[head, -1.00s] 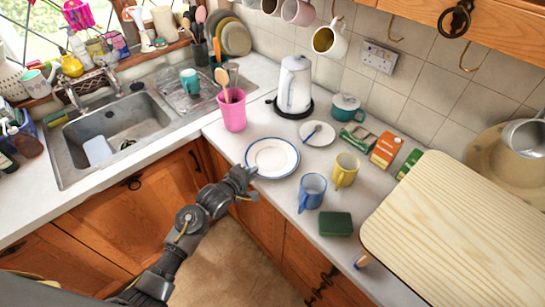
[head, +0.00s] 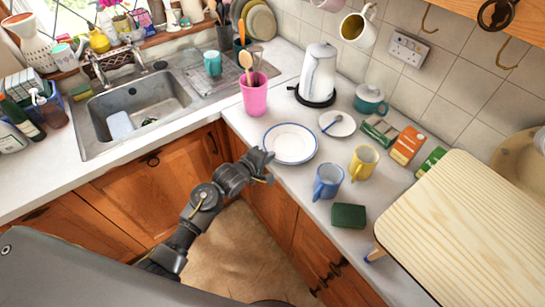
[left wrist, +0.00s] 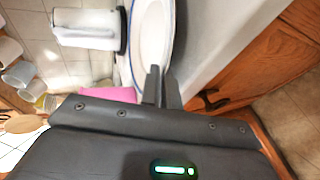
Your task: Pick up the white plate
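The white plate (head: 290,143) with a blue rim lies on the counter in the head view, close to its front edge. In the left wrist view the plate (left wrist: 152,40) appears as a narrow ellipse just beyond the fingers. My left gripper (head: 266,163) is at the plate's near left rim. In the left wrist view the fingers of this gripper (left wrist: 162,88) stand close together by the rim. I cannot tell whether they are clamped on it or apart. My right gripper is not in view.
A pink tumbler (head: 254,95) stands behind the plate. A small saucer (head: 340,128), a blue mug (head: 328,182), a yellow mug (head: 363,162) and a green sponge (head: 348,215) are to its right. A wooden board (head: 465,230) covers the right counter. The sink (head: 135,108) is at left.

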